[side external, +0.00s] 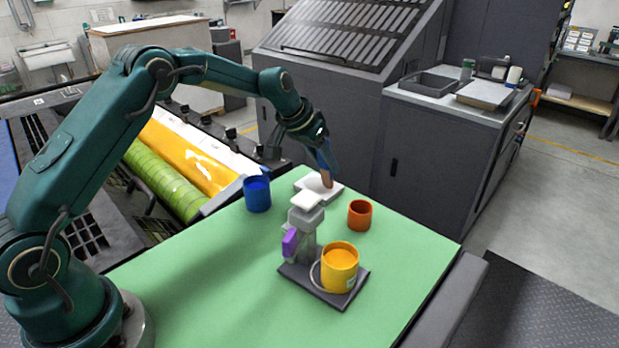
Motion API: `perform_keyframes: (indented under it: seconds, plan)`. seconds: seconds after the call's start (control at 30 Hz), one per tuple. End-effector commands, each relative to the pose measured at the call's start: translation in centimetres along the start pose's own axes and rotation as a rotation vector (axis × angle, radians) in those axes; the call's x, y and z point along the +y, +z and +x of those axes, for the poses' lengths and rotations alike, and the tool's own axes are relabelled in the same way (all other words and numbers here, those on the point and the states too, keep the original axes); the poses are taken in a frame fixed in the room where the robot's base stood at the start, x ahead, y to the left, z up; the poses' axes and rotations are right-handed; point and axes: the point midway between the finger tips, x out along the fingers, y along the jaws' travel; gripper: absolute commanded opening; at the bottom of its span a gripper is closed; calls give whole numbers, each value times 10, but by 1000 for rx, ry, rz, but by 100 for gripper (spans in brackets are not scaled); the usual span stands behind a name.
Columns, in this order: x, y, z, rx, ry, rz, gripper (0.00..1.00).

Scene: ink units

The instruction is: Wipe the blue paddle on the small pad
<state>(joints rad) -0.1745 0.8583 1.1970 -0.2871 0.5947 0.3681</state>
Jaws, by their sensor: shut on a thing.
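My gripper (323,155) points down at the back of the green table, above the small pad. It is shut on a slim paddle (327,180), whose visible lower part is brown; a blue part shows just above it, where I cannot clearly separate paddle from fingers. The paddle's lower end is at the small pad (337,190), a pale, flat block with a light top. Whether they touch cannot be told. A blue pot (257,195) stands upright to the left of the pad.
A grey stand (306,222) with a white top and a purple part (290,243) rises in front of the pad. A yellow pot (340,268) sits on its dark base (305,277). An orange-red pot (360,215) stands right of the pad. The front left of the green table (215,290) is clear.

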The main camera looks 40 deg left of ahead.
Motion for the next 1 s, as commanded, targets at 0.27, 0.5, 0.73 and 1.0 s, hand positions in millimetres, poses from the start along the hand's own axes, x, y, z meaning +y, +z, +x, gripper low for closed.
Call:
perform_keyframes:
  seconds: [0.27, 0.5, 0.73, 1.0]
  plan:
    - [-12, 2, -1, -6, -1, 0, 0]
    - [-24, 0, -4, -4, -2, 0, 0]
    - [-33, 1, -4, -3, -1, -1, 0]
    - [-43, 2, -4, -3, -1, 0, 0]
